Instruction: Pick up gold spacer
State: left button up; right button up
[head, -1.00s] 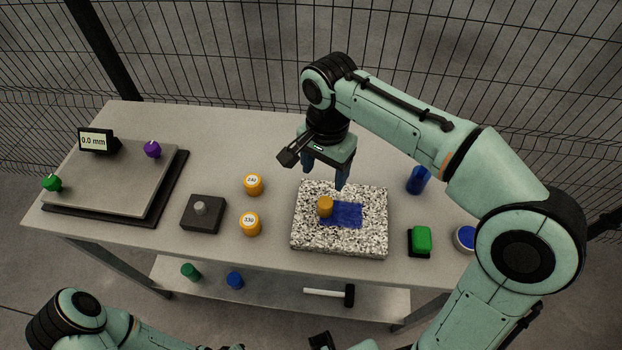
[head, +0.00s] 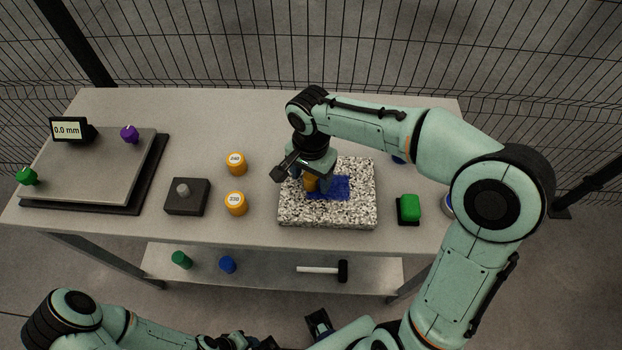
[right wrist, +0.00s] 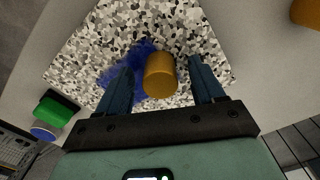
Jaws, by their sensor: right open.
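The gold spacer (head: 310,184) is a plain gold cylinder on the speckled granite plate (head: 350,213), at the edge of a blue patch (head: 335,187). My right gripper (head: 312,181) is open and low over the plate, partly hiding the spacer in the head view. In the right wrist view the spacer (right wrist: 160,75) stands between the two spread blue fingers, with a gap on each side. My left arm shows along the bottom edge of the head view; its jaws cannot be made out.
Two gold cylinders, labelled 240 (head: 236,163) and 330 (head: 235,204), stand left of the plate. A dark block with a knob (head: 187,196) is farther left. A green-topped block (head: 409,208) stands right. A hammer (head: 322,270) lies on the lower shelf.

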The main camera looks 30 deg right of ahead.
aim_at(311, 176)
jog(key=shift+f, duration=0.35)
grip_shut()
jog(key=shift+r, duration=0.15)
pick_arm(q)
jog(key=w+r+p, duration=0.2)
jog(key=r, duration=0.1)
jog(key=w+r+p, duration=0.1)
jog(key=shift+r+p, duration=0.35)
jog(key=shift+p, duration=0.05)
pick_arm(e)
notch_tip(311, 176, up, 20)
pick_arm(q)
jog(key=shift+s, duration=0.1)
